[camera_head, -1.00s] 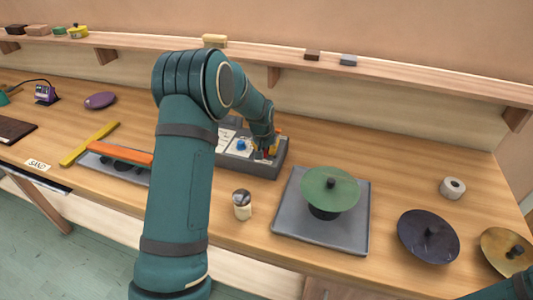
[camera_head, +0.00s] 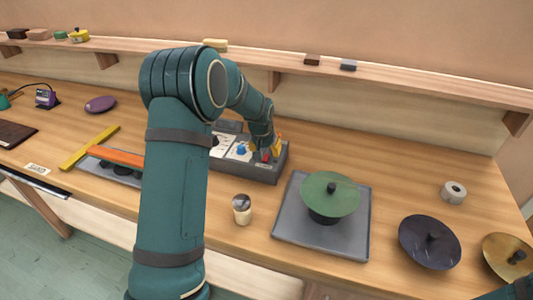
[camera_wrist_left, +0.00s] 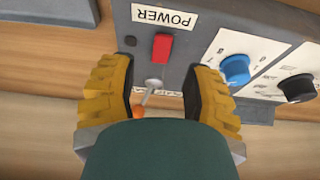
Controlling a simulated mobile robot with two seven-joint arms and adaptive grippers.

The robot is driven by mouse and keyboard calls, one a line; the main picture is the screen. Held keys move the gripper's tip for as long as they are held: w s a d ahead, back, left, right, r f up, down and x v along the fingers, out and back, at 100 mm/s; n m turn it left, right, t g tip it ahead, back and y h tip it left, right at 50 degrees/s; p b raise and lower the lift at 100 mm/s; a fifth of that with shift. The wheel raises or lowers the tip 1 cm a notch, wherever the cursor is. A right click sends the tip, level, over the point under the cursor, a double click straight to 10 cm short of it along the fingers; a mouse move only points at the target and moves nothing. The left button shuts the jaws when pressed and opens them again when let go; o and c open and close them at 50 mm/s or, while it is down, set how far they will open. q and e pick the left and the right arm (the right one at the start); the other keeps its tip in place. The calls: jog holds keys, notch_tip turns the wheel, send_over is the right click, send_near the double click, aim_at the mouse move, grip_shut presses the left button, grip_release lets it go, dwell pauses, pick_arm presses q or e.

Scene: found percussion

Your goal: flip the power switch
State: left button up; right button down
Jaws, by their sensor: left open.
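The grey control box (camera_head: 262,172) stands on the bench behind my left forearm. In the left wrist view its panel has a POWER label (camera_wrist_left: 164,17), a red switch-like block (camera_wrist_left: 162,47) and, beside it, a metal lever (camera_wrist_left: 153,84) with an orange tip (camera_wrist_left: 138,111). My left gripper (camera_head: 268,152) is over the right end of the box. In the wrist view its yellow fingers (camera_wrist_left: 158,68) are open, one on each side of the red block and lever. Whether they touch the panel I cannot tell. My right gripper is out of view.
A blue knob (camera_wrist_left: 235,69) and black knob (camera_wrist_left: 297,88) sit on the panel near one finger. A green disc (camera_head: 318,190) on a grey pad and a small jar (camera_head: 242,210) stand in front. A wall shelf (camera_head: 390,87) runs behind.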

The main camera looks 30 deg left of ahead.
aim_at(263, 166)
pick_arm(q)
jog(key=v, duration=0.9)
jog(key=shift+s+r, duration=0.1)
jog(key=shift+r, duration=0.1)
